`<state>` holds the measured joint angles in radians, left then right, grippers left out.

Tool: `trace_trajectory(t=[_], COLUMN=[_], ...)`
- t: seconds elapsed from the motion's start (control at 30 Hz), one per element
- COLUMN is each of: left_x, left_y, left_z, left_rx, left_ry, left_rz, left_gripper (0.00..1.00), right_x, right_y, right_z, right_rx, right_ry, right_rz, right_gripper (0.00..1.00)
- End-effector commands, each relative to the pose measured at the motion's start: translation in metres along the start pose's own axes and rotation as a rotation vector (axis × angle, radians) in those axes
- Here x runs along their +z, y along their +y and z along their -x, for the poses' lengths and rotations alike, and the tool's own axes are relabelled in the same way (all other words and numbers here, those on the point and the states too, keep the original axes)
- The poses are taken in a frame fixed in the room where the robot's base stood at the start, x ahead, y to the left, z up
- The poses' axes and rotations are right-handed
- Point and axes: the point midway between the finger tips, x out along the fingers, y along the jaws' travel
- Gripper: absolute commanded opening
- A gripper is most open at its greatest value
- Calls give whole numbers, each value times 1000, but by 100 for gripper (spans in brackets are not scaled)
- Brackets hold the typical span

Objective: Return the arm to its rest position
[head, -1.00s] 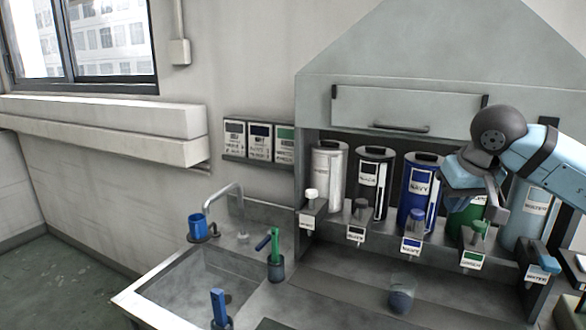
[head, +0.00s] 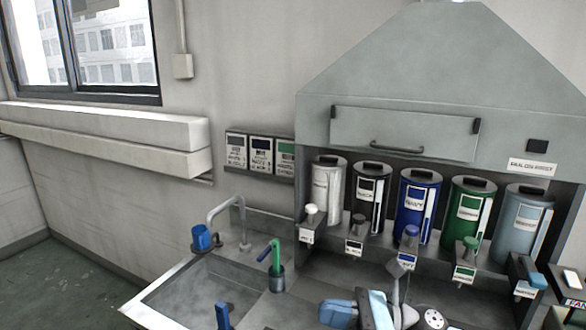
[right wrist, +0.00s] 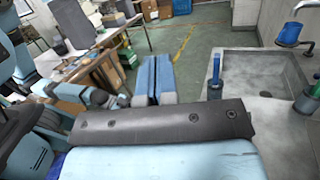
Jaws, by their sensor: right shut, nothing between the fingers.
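My right gripper (head: 338,313) is low at the bottom edge of the head view, in front of the dispenser cabinet and to the right of the sink. Its two blue fingers also show in the right wrist view (right wrist: 152,78). They are shut together with nothing between them. My right arm folds in from the bottom of the head view, and most of it is out of frame. I cannot make out my left gripper in any view.
The cabinet (head: 390,105) holds several labelled canisters, including a navy one (head: 412,210) and a green one (head: 466,214). The sink (head: 190,290) is at lower left, with a green-handled tool (head: 276,260) in a holder beside it. Green floor (right wrist: 205,45) is open in the wrist view.

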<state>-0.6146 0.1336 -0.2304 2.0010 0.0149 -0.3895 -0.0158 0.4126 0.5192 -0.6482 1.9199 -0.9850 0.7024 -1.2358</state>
Motion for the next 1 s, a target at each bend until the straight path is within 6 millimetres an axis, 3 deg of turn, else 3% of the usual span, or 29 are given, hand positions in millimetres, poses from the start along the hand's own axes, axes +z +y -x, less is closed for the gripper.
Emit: trace_trajectory(t=[0.17,0.27,0.43,0.6,0.77,0.8,0.9,1.0], left_x=[-13,-18,-26,-36,-42,-42,-43,-43], left_y=[0,0,-1,-1,-2,-2,-2,-2], left_z=[9,13,19,26,30,31,31,32], left_rx=[-1,-1,-3,-5,-7,-7,-7,-7], left_ry=[-1,-2,-3,0,4,5,6,6], left_rz=[-3,-5,-8,-10,-12,-12,-12,-12], left_gripper=[43,43,43,43,43,43,43,43], right_x=[-20,-45,-111,-190,-244,-253,-265,-270], right_y=[-1,-2,13,65,124,135,153,160], right_z=[20,44,96,149,182,188,194,197], right_rx=[-234,-360,-570,-767,-901,897,861,846], right_ry=[-330,-526,-895,-1326,-1687,1703,1674,1664], right_rz=[-644,-1008,-1612,-2144,-2453,2428,2306,2262], right_gripper=[0,0,0,0,0,0,0,0])
